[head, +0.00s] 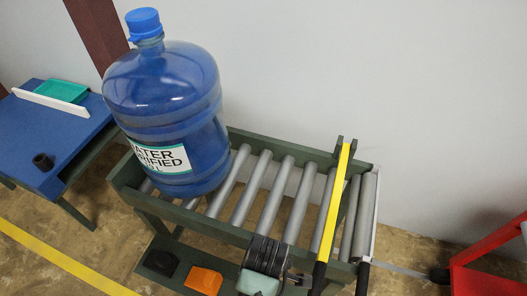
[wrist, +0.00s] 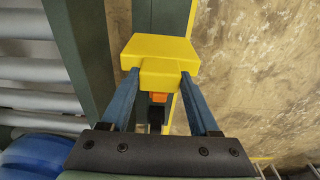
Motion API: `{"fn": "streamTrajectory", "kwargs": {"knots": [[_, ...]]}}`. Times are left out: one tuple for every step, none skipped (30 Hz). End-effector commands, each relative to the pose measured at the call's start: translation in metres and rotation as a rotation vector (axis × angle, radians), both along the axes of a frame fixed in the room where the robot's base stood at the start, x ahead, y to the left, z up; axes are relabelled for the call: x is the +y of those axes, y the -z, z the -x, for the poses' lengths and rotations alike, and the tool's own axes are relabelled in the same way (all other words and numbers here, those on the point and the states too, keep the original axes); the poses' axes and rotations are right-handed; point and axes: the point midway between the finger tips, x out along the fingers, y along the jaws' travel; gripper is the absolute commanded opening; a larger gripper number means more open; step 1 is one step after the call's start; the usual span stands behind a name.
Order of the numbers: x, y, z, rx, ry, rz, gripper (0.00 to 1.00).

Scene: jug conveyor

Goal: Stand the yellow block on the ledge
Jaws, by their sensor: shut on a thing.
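The yellow block (wrist: 160,52) is between the two blue fingertips of my gripper (wrist: 160,78) in the wrist view. It has a wide flat face and a smaller part nearer the fingers. In the head view the block and fingertips are hidden; only my dark ribbed wrist shows at the bottom. A dark green ledge (head: 142,271) runs low along the front of the conveyor. It also shows behind the block in the wrist view (wrist: 160,15). Whether the block touches it I cannot tell. On the ledge are an orange block (head: 203,281) and a black block (head: 161,263).
A large blue water jug (head: 165,100) stands on the left part of the roller conveyor (head: 270,195). A yellow bar (head: 335,200) crosses the rollers at right. A blue table (head: 45,130) is at left, a red frame (head: 490,265) at right.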

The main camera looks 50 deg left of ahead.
Motion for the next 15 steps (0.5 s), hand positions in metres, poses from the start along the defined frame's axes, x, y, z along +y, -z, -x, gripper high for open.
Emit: {"fn": "streamTrajectory", "kwargs": {"knots": [[-0.001,0.015,0.001,0.003,0.000,0.002,0.00],[-0.001,0.020,0.001,0.003,0.000,0.002,0.00],[-0.001,0.027,0.001,0.003,0.001,0.002,0.00],[-0.001,0.032,0.001,0.003,0.001,0.002,0.00],[-0.001,0.036,0.001,0.001,0.001,0.001,0.00],[-0.001,0.040,0.001,0.002,0.001,0.001,0.00],[-0.001,0.042,0.000,0.001,0.001,0.001,0.00],[-0.001,0.043,0.000,0.000,0.002,0.000,0.00],[0.000,0.046,0.000,-0.001,0.002,0.000,0.00],[-0.001,0.048,0.000,-0.001,0.002,0.000,0.00],[-0.001,0.050,0.000,0.000,0.002,0.000,0.00],[-0.001,0.055,0.000,0.001,0.002,0.001,0.00],[-0.001,0.059,0.000,0.001,0.002,0.001,0.00],[-0.001,0.064,0.000,0.001,0.002,0.001,0.00],[-0.001,0.070,0.001,0.002,0.002,0.001,0.00]]}}
